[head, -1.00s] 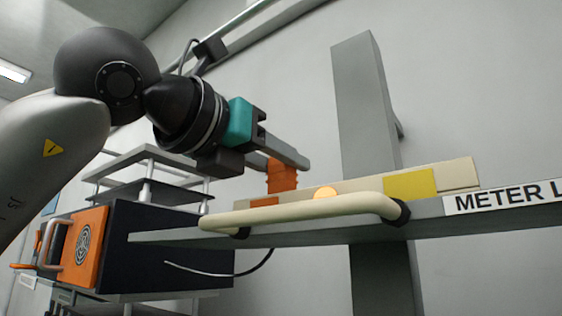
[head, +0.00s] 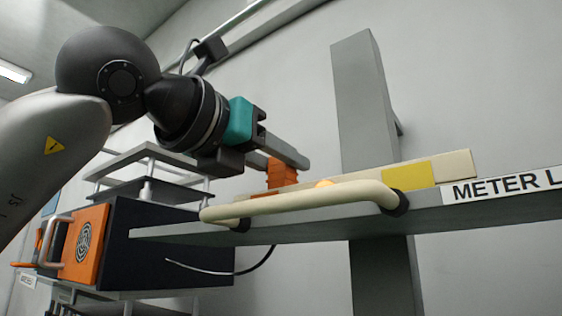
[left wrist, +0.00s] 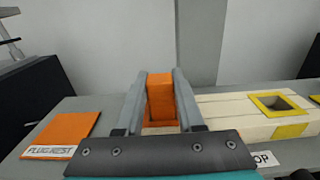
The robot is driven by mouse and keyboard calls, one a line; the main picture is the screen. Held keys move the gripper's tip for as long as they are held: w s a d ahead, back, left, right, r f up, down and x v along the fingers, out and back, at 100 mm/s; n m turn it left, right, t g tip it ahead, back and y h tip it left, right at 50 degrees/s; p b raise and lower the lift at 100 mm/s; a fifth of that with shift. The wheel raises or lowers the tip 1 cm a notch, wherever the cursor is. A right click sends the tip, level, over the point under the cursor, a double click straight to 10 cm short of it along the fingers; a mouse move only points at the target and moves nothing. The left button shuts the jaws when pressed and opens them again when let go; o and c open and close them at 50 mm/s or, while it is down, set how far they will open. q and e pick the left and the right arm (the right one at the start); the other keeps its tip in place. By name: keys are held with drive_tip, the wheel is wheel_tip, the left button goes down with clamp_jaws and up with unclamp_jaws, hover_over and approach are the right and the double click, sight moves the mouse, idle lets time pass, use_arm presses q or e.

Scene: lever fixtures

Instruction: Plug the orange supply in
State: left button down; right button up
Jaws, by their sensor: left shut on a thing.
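My left gripper (head: 290,158) is shut on an orange plug (head: 281,176). In the left wrist view the orange plug (left wrist: 160,98) stands upright between the two grey fingers. It is over the left part of a cream socket strip (left wrist: 228,107). The cream strip (head: 455,167) lies on a grey shelf in the head view. Its orange part is under the plug, mostly hidden. I cannot tell whether the plug is in an opening there. A yellow-framed square socket (left wrist: 275,103) is open farther right. My right gripper is not in view.
A cream rail (head: 300,201) runs along the front edge of the grey shelf (head: 470,215). A grey post (head: 362,110) stands behind. An orange pad (left wrist: 65,128) marked as the plug rest is bare. A dark, orange-fronted unit (head: 165,245) stands at left.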

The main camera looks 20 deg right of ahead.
use_arm(q)
drive_tip(key=shift+c, duration=2.2)
unclamp_jaws()
drive_tip(key=shift+s+a, duration=0.1)
drive_tip(key=shift+s+a, duration=0.2)
drive_tip(key=shift+a, duration=0.05)
drive_tip(key=b+v, duration=0.4)
drive_tip(key=v, duration=1)
drive_tip(key=shift+s+a, duration=0.15)
drive_tip(key=shift+s, duration=0.05)
